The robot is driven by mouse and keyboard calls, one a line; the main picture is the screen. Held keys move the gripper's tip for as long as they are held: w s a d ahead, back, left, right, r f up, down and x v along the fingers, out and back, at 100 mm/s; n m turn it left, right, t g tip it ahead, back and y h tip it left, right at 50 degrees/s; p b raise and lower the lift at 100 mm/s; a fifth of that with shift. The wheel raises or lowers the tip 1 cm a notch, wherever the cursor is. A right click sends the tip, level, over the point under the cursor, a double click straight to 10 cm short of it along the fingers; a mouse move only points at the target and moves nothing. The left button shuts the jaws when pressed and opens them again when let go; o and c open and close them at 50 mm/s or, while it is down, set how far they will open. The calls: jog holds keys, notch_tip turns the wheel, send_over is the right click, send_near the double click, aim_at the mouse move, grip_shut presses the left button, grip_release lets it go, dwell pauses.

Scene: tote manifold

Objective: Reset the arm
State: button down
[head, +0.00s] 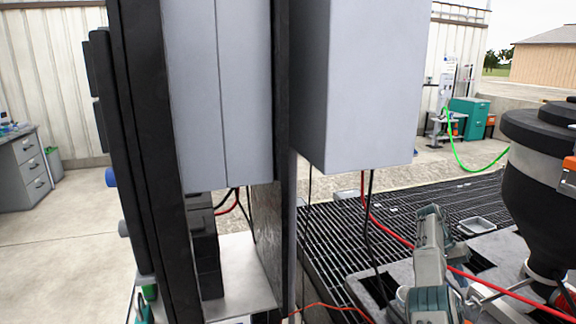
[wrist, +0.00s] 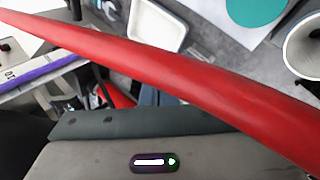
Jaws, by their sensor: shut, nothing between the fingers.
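A jointed grey and teal arm (head: 430,262) shows at the lower right of the head view, folded upright over the metal grating; it looks like my own arm. I cannot make out the fingers of my gripper in either view. In the wrist view a thick red hose (wrist: 170,75) crosses the whole picture close to the lens. Behind it, at the bottom, is a grey body with a small lit indicator (wrist: 155,162).
Tall grey cabinets (head: 360,80) in a dark frame block the middle of the head view. A red cable (head: 395,237) runs past the arm. A black hopper (head: 545,160) stands at right. A white tray (wrist: 158,25) lies below the wrist. Open floor (head: 70,235) shows at left.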

jog(key=s+a+r+n+t+y, duration=0.1)
jog(key=a+r+t, duration=0.35)
jog(key=r, duration=0.75)
jog(key=s+a+r+n+y, duration=0.1)
jog(key=s+a+r, duration=0.3)
jog(key=a, duration=0.3)
jog(key=s+a+r+n+y, duration=0.1)
jog(key=s+a+r+n, duration=0.15)
jog(key=a, duration=0.55)
jog(key=s+a+f+n+t+y, duration=0.1)
jog(key=s+a+f+n+t, duration=0.1)
jog(key=s+a, duration=0.8)
jog(key=s+a+f+n+t+y, duration=0.1)
jog(key=s+a+f+n+t, duration=0.1)
jog(key=s+a, duration=0.7)
jog(key=s, duration=0.7)
jog(key=shift+s+a+f+n, duration=0.15)
jog(key=shift+s+a+n, duration=0.05)
jog(key=shift+a+n, duration=0.15)
